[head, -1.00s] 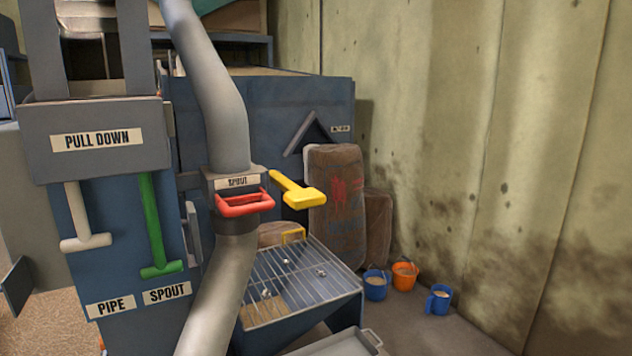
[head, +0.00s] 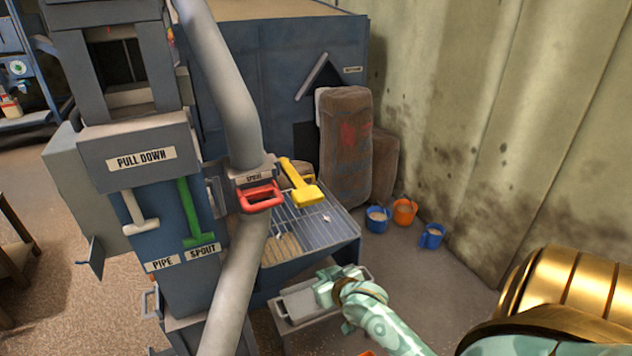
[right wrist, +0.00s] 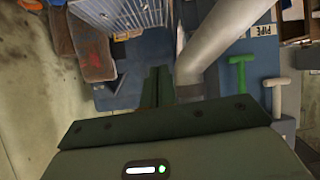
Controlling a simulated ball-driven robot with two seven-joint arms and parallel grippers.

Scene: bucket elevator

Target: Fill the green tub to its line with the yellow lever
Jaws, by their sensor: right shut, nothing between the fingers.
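The yellow lever (head: 302,184) slants out beside the pipe's spout collar, to the right of a red handle (head: 260,196). Nothing touches it. My right gripper (head: 326,287) is low over a grey tray, below and apart from the lever. In the right wrist view its dark fingers (right wrist: 157,86) are together, with nothing between them. I see no green tub and no fill line in these frames. My left gripper is out of view.
A grey pipe (head: 235,110) runs down past the collar. Green (head: 190,212) and white (head: 132,213) handles hang at the left. The grey tray (head: 292,306) is below. Sacks (head: 345,150) and small buckets (head: 404,211) stand by the wall.

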